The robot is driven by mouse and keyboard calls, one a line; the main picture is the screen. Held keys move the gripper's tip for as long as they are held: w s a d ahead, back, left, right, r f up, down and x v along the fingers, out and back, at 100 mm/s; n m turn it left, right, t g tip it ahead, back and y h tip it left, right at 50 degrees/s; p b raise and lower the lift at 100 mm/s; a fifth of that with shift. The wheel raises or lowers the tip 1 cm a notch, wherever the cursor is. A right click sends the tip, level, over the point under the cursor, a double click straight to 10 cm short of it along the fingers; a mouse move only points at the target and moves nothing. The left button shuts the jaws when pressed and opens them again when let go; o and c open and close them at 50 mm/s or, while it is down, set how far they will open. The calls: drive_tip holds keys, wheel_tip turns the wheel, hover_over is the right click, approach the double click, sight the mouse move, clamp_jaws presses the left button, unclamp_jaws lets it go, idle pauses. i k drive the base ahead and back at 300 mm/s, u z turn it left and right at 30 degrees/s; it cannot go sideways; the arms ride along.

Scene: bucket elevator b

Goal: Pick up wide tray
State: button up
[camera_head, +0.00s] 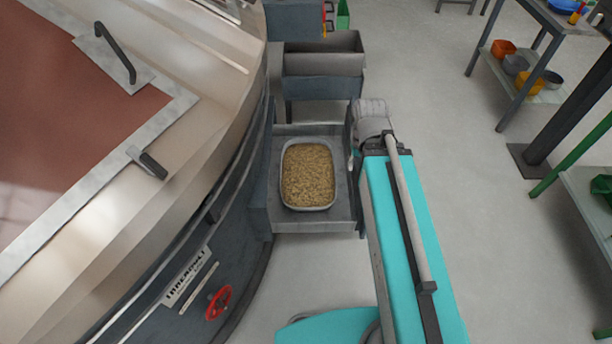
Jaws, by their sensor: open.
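The wide tray (308,208) is a pale grey, rounded rectangular tray filled with yellow-brown grain (308,172). It sits level on a dark grey metal shelf (286,226), beside the curved wall of a large machine. A narrow strip of shelf shows around it, with more bare shelf beyond its far end. My teal arm part runs along the right of the shelf, with a grey joint at its far end. I cannot make out my gripper or its fingers, and nothing is seen touching the tray.
The large machine (190,165) with a red handwheel (218,302) fills the left side. A grey open bin (325,62) stands just beyond the shelf. A table with bowls (515,65) is at the far right, near a dark post (572,85). The floor (470,215) right of my arm is clear.

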sight(308, 181)
drive_tip(key=i, duration=0.95)
drive_tip(key=z, duration=0.05)
